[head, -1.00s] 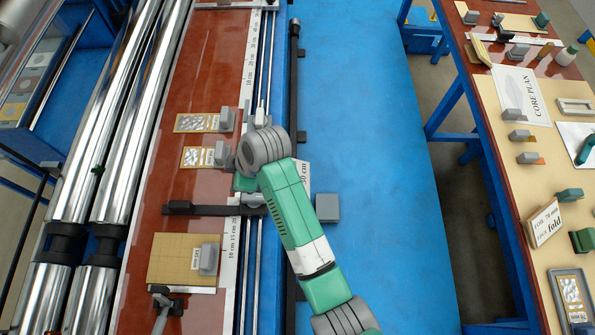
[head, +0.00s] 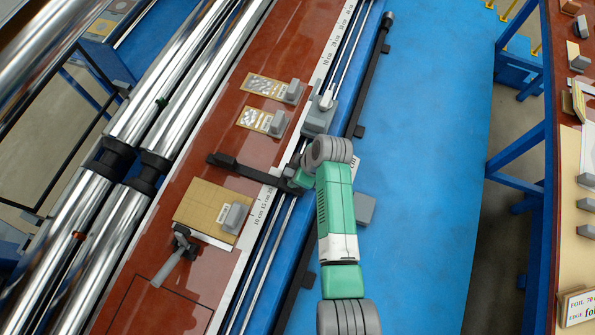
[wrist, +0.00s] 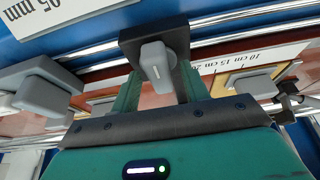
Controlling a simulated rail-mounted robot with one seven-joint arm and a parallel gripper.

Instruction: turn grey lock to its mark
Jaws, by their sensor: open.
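The grey lock (wrist: 157,62) is a rounded grey lever with a short white line, on a dark block (wrist: 180,38) in the wrist view. My gripper (wrist: 157,88) is open, with one green finger to each side of the lock's lower part. I cannot tell whether either finger touches it. In the head view my gripper (head: 298,181) is at the right end of the black bar (head: 240,170), by the rails. My wrist hides the lock there. I cannot make out its mark.
A grey carriage (head: 318,120) with a lever stands just beyond my gripper on the rails; a grey lever part (wrist: 45,88) shows left in the wrist view. A tan board (head: 208,205) with a grey block lies on the red table. A grey box (head: 365,209) sits right of my arm.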

